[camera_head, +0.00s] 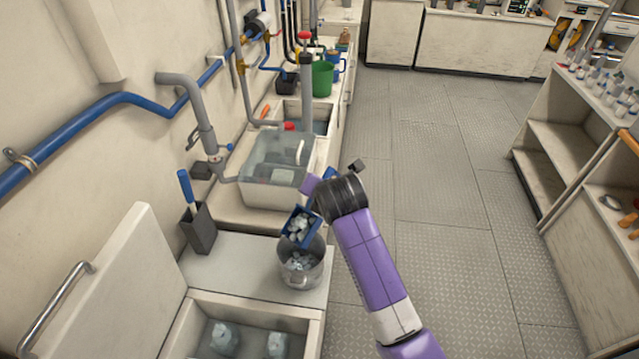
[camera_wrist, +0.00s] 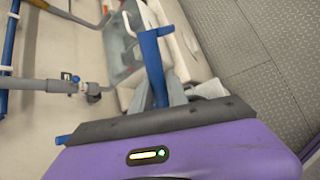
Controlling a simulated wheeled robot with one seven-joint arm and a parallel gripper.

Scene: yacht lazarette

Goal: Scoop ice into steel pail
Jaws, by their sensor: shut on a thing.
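A steel pail (camera_head: 300,270) stands on the pale counter, with ice chunks inside. A blue scoop (camera_head: 300,226) holding ice chunks is just above the pail's far rim. It looks tilted, and I cannot tell whether it touches the rim. My gripper (camera_head: 316,195) is beyond and to the right of the pail, its fingers mostly hidden by the dark wrist. In the wrist view, my gripper (camera_wrist: 168,95) is shut on the blue scoop handle (camera_wrist: 152,58). An open ice bin (camera_head: 256,312) at the near edge holds a few ice lumps (camera_head: 225,338); part is cut off.
The bin's raised lid (camera_head: 110,285) leans at the left. A grey holder (camera_head: 198,230) with a blue-handled tool stands by the wall. A clear-lidded box (camera_head: 275,160) sits beyond the pail, with a green bucket (camera_head: 322,79) farther back.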

